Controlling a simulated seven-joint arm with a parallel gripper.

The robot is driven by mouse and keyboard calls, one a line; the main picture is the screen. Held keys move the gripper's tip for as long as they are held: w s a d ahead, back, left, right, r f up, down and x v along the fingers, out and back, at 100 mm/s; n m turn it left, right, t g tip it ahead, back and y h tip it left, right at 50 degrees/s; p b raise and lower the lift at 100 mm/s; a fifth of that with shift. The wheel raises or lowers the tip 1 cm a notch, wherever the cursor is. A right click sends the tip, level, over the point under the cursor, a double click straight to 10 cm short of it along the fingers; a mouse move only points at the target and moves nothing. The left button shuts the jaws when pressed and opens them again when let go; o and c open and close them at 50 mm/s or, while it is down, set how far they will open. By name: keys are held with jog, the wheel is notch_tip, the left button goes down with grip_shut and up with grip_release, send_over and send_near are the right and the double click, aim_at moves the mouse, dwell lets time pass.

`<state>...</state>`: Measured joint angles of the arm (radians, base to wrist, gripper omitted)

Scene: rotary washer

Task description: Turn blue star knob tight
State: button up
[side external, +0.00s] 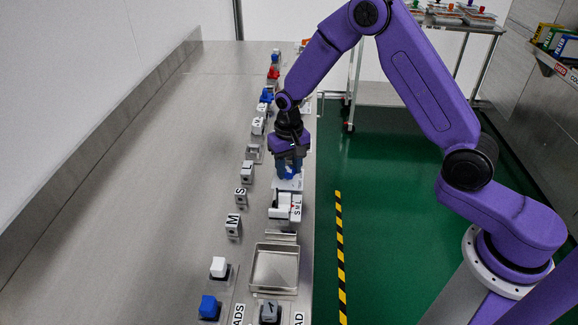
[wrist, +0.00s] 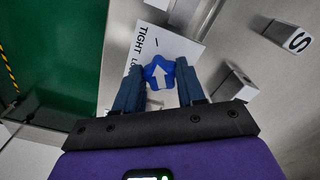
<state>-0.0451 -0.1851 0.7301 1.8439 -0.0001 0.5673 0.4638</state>
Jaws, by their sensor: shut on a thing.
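The blue star knob (wrist: 160,73) shows in the wrist view, with a white arrow on its face. It stands on a white plate (wrist: 170,45) lettered "TIGHT" and, partly hidden, "LO". The arrow points up in the picture, leaning a little left, toward the area near the "TIGHT" lettering and a short tick mark. My gripper (wrist: 161,80) has a finger on each side of the knob and is shut on it. In the side external view my gripper (side external: 289,172) points down at the white plate (side external: 288,184); the knob is mostly hidden there by the fingers.
A white block marked with letters (side external: 286,206) stands just in front of the plate. Lettered blocks, including "S" (side external: 240,197) and "M" (side external: 233,226), line the left. A metal tray (side external: 275,267) lies nearer the camera. The steel table (side external: 150,200) is bare at left.

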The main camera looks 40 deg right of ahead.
aim_at(289, 170)
jog(key=shift+m, duration=0.3)
jog(key=o, duration=1.1)
jog(key=shift+c, duration=0.2)
notch_tip(289, 170, up, 18)
jog(key=shift+f, duration=0.25)
